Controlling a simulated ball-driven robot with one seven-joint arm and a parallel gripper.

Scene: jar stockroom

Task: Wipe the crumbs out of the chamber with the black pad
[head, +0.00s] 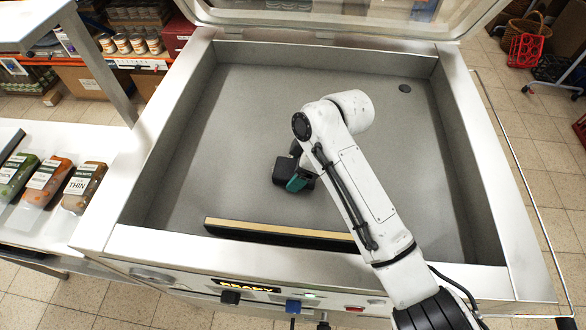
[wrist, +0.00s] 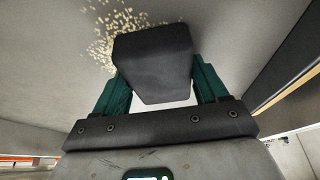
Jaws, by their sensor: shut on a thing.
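My gripper (head: 297,183) is inside the open chamber (head: 225,120), left of the middle, with its teal fingers shut on the black pad (head: 284,171). The pad is a dark block. In the wrist view it shows between the two teal fingers of my gripper (wrist: 155,78), and I cannot tell whether it touches the chamber floor (wrist: 240,25). Pale yellow crumbs (wrist: 110,35) lie scattered on the floor beyond the pad and to its left. The pad hides part of that floor. In the head view I make out no crumbs; my arm and gripper cover part of the floor.
A long black bar with a tan top (head: 280,230) runs along the chamber's front wall. A dark round disc (head: 404,88) is on the floor at back right. The clear lid (head: 340,12) is raised. Packed bags (head: 83,187) lie on a side shelf at left.

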